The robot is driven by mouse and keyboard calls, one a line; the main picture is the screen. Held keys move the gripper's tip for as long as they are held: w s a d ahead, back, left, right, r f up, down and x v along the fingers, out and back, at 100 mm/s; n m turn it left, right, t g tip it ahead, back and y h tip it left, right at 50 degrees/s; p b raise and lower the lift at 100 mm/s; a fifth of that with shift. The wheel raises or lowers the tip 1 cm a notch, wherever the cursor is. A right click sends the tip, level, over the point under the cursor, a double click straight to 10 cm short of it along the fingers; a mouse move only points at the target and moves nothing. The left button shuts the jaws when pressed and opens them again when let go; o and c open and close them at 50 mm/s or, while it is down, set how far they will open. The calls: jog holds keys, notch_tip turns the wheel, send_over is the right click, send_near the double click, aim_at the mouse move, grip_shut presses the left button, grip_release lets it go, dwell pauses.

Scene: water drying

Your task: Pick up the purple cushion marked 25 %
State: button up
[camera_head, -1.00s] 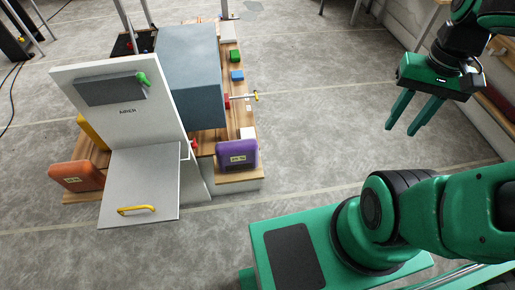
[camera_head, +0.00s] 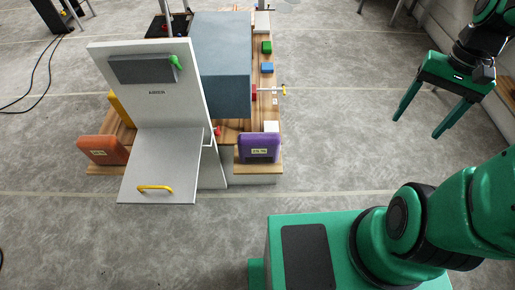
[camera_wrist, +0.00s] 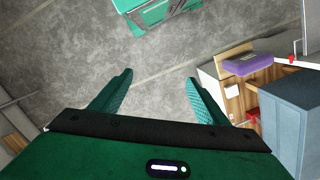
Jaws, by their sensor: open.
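The purple cushion (camera_head: 259,148) stands on the wooden bench's front right end, just right of the white panel, with a small yellowish label on its front. The label is too small to read surely. It also shows in the wrist view (camera_wrist: 248,64) at the upper right. My gripper (camera_head: 417,128) is open and empty, hanging in the air at the right, well apart from the cushion. In the wrist view its two fingers (camera_wrist: 162,98) are spread over bare floor, with the cushion beyond them to the right.
A white panel (camera_head: 153,112) with a fold-down flap (camera_head: 160,172) and yellow handle stands left of the cushion. An orange cushion (camera_head: 103,150) sits further left. A big blue-grey box (camera_head: 222,65) stands behind, with a red valve (camera_head: 254,93) beside it. Floor between my gripper and the bench is clear.

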jog(key=w+a+f+g+y, duration=0.1)
jog(key=w+a+f+y, duration=0.15)
jog(key=w+f, duration=0.55)
jog(key=m+y, duration=0.9)
jog(key=y, duration=0.4)
send_near(275, 136)
jog(key=shift+t+h, duration=0.25)
jog(key=shift+t, duration=0.05)
jog(key=a, duration=0.1)
jog(key=s+a, duration=0.1)
jog(key=a, duration=0.2)
jog(key=shift+s+f, duration=0.15)
jog(key=shift+s, duration=0.15)
jog(key=a+m, duration=0.1)
jog(key=a, duration=0.1)
jog(key=a+f+m+t+y, duration=0.1)
jog(key=a, duration=0.1)
jog(key=a+f+t+y, duration=0.1)
jog(key=shift+w+a+m, duration=0.15)
jog(key=shift+a+m, duration=0.25)
jog(key=shift+w+a+f, duration=0.1)
jog(key=shift+a, duration=1.4)
jog(key=shift+w+a, duration=0.15)
jog(key=shift+a, duration=1.35)
jog(key=c, duration=1.7)
